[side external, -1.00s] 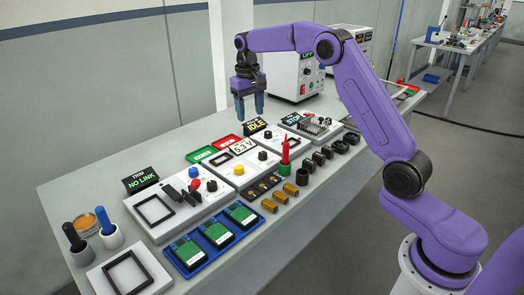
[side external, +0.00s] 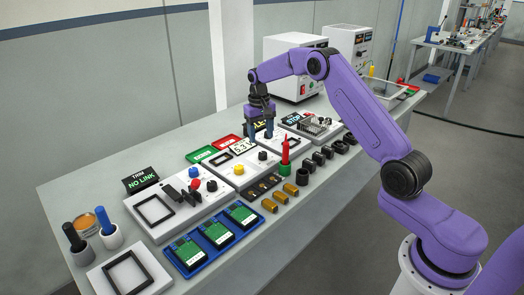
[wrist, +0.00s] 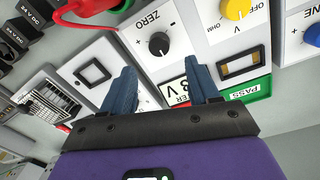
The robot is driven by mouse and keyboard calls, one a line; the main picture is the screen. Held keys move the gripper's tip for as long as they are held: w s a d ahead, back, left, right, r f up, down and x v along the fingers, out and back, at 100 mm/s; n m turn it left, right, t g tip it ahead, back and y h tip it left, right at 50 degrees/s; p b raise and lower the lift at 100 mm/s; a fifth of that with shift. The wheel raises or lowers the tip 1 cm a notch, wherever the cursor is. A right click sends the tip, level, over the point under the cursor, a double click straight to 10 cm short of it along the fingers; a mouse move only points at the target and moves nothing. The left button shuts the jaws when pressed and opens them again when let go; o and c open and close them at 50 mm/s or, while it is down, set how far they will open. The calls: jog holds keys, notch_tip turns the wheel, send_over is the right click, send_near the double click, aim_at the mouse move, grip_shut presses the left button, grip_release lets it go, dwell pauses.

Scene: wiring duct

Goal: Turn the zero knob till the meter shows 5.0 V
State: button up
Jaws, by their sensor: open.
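The zero knob (wrist: 159,44) is black and sits on a white panel marked ZERO, with minus and plus signs beside it, in the wrist view. In the side view it appears as the black knob (side external: 262,155) on the middle panel. The meter display (side external: 242,147) seems to read 5.3 V; in the wrist view, the display (wrist: 174,92) is partly hidden behind my fingers. My gripper (side external: 261,137) is open and empty, low over the panels behind the knob. In the wrist view, my gripper (wrist: 161,78) has its fingers apart, with the knob showing beyond their tips, untouched.
A yellow selector knob (wrist: 236,9) is on the neighbouring panel. A red probe (side external: 285,150) stands in a green holder close to the zero knob. Green (side external: 201,155) and red (side external: 227,142) trays lie behind the panels. Several connectors stand along the front.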

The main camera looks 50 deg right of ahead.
aim_at(262, 153)
notch_tip(262, 153, down, 7)
jog(key=shift+s+d+f, duration=0.1)
jog(key=shift+d+f, duration=0.05)
dwell(0.4)
jog(key=c, duration=1)
jog(key=shift+c, duration=0.2)
jog(key=shift+n, duration=0.3)
jog(key=n, duration=0.5)
jog(key=shift+n, duration=0.3)
jog(key=n, duration=0.5)
jog(key=shift+n+t, duration=0.3)
